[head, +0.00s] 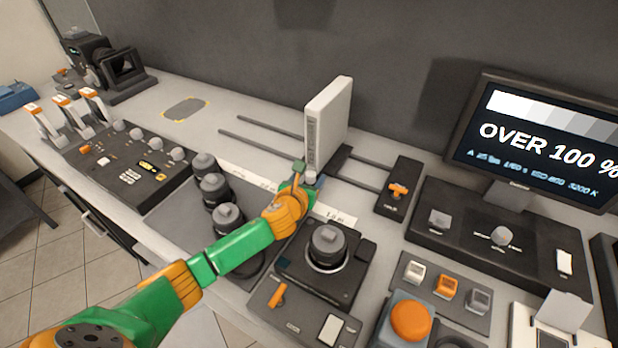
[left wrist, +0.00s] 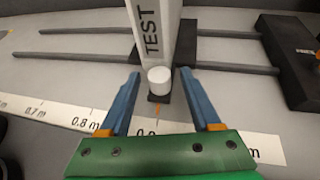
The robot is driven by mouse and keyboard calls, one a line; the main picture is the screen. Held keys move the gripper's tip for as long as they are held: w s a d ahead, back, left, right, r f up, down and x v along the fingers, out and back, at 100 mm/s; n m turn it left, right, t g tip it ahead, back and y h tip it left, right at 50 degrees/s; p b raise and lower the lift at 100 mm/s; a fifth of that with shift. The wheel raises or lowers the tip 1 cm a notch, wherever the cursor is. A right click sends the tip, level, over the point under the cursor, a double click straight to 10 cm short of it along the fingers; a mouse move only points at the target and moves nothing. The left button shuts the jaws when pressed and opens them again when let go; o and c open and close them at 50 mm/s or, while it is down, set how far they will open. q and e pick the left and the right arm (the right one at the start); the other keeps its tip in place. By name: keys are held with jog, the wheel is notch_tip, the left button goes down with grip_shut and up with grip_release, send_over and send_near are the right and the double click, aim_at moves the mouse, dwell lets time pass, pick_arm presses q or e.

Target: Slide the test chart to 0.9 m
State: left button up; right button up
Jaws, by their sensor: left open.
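The test chart (head: 330,122) is a white upright panel on a dark carriage on two dark rails. In the left wrist view its edge (left wrist: 155,35) reads "TEST", with a white knob (left wrist: 159,80) at its foot. An orange pointer mark (left wrist: 158,110) lies below the knob, close to the partly covered "0.9" label of the white scale strip (left wrist: 60,117). My left gripper (head: 304,178) is at the chart's foot. In the left wrist view its blue fingers (left wrist: 160,98) are open, one on each side of the knob, with gaps visible. My right gripper is not in view.
An orange lever (head: 398,190) stands on a dark block at the rails' right end. A monitor (head: 540,140) reads "OVER 100 %". Black lenses (head: 228,217) and a control panel (head: 130,160) lie left of my arm. The rails (head: 265,138) are clear left of the chart.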

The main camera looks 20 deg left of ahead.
pick_arm(q)
jog(key=p+v, duration=0.1)
jog(key=v, duration=0.6)
jog(key=shift+s, duration=0.1)
